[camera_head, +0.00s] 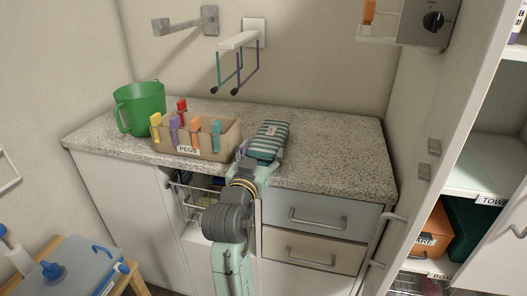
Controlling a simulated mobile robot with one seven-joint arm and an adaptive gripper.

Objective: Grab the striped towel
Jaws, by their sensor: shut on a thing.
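The striped towel (269,138) is a folded, teal-and-white bundle on the speckled countertop (330,150), right of the peg box. My gripper (258,158) reaches up from the front of the counter and is shut on the towel's near edge. The fingertips are small and partly hidden by my wrist. The towel seems to lie on or just above the counter; I cannot tell which.
A beige box labelled PEGS (212,148) with colored pegs stands just left of the towel. A green jug (140,108) is at the back left. A rack with hanging rods (238,62) juts from the wall above. The counter's right side is clear.

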